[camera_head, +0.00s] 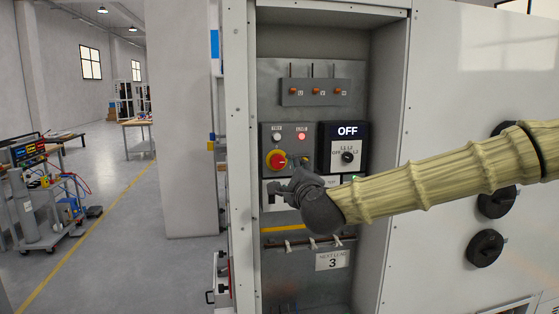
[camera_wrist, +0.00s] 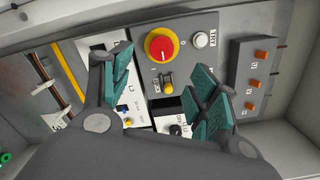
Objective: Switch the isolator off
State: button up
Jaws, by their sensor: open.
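The isolator, taken as the red knob on a round yellow plate (camera_head: 277,160), is on a grey panel inside the open cabinet. In the wrist view the red knob (camera_wrist: 160,45) faces me, with small marks around it; its exact angle is hard to read. My gripper (camera_head: 290,171) is in front of the panel, just below and right of the knob. In the wrist view my gripper (camera_wrist: 164,66) is open, teal pads either side, with the knob beyond and between the fingertips. It appears empty; contact cannot be told. A small yellow part (camera_wrist: 168,83) sits near the knob.
A dark meter panel (camera_head: 348,131) reading OFF, with a black selector (camera_head: 347,157), is right of the knob. A red lamp (camera_head: 301,136) is lit, and a white lamp (camera_head: 277,136) is beside it. Orange terminals (camera_head: 317,90) are above. Cabinet side walls (camera_head: 391,90) bound the space.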

aim_at(279, 163)
jog(key=p+x, duration=0.5)
jog(key=x, duration=0.5)
jog(key=shift+w+a+r+p, duration=0.1)
jog(key=shift+w+r+p, duration=0.05)
jog(key=shift+w+p, duration=0.25)
jog(key=c, duration=1)
